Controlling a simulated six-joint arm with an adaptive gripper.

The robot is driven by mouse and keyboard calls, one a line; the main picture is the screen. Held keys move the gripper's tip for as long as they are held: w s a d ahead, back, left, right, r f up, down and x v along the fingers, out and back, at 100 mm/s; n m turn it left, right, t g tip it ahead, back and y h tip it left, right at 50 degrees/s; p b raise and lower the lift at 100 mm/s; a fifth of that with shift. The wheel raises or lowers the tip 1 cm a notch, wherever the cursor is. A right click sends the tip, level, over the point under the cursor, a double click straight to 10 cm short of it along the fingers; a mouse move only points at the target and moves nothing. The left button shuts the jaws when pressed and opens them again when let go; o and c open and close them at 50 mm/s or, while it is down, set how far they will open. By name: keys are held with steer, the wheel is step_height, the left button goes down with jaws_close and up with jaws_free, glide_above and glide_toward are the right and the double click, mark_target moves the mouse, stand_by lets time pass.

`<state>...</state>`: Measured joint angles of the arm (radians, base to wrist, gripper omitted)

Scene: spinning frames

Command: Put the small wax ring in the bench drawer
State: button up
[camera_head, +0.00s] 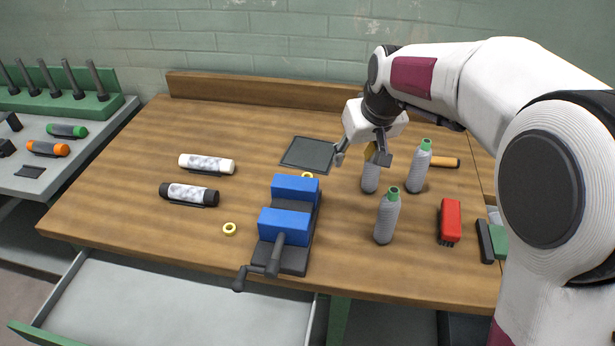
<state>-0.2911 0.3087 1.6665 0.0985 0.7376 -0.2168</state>
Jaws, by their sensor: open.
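Two pale yellow rings lie on the wooden bench top (130,215). One ring (230,229) lies flat left of the blue vise, near the front edge. The other ring (307,175) lies just behind the vise, which partly hides it. It looks smaller, but it is also farther away, so I cannot tell which is the small one. The bench drawer (185,300) is pulled open below the front edge at the left, and its visible floor is empty. My gripper (362,158) is open and empty above the bench, right of the far ring and close to a grey bottle.
The blue vise (285,228) stands mid-bench with its handle towards the front. Grey bottles with green caps (387,217) (419,168) stand at the right, near a red brush (450,220). White (207,164) and black (172,191) rolls lie left, and a dark plate (308,153) lies behind.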

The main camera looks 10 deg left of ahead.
steer(key=n, duration=0.2)
glide_toward(309, 173)
steer(key=shift+s+d+f, duration=0.25)
steer(key=shift+s+d, duration=0.05)
steer(key=shift+s, duration=0.25)
steer(key=shift+f, duration=0.1)
steer(key=shift+x, duration=1.2)
steer(key=shift+a, duration=0.1)
steer(key=shift+a+x, duration=0.15)
steer(key=shift+x, duration=1.15)
steer(key=shift+a+x, duration=0.2)
steer(key=shift+x, duration=1.05)
steer(key=c, duration=0.8)
